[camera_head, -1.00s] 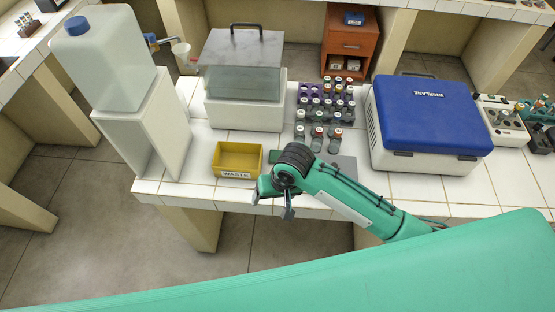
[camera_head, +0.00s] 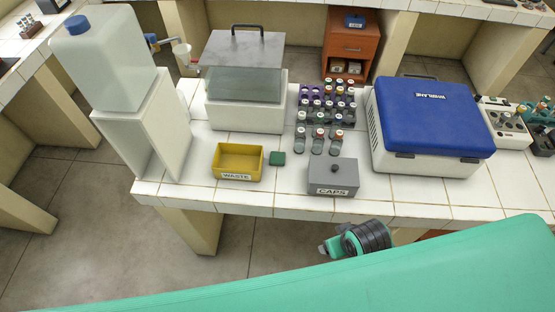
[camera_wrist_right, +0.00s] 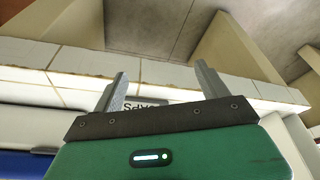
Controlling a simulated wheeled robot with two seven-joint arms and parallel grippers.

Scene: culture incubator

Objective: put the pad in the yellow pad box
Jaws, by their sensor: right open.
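A small green square pad (camera_head: 277,158) lies on the white tiled bench in the head view, just right of the yellow box and apart from it. The yellow box (camera_head: 222,175) is open-topped, looks empty and carries a label reading WASTE. My right gripper (camera_head: 324,248) is low in front of the bench edge, below and right of the pad, and is partly hidden. In the right wrist view my right gripper (camera_wrist_right: 161,80) shows its two fingers spread with nothing between them. My left gripper is not in view.
A blue-lidded case (camera_head: 428,115) is on the right, a lidded bath (camera_head: 245,110) behind the yellow box, a large jug (camera_head: 110,70) at left.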

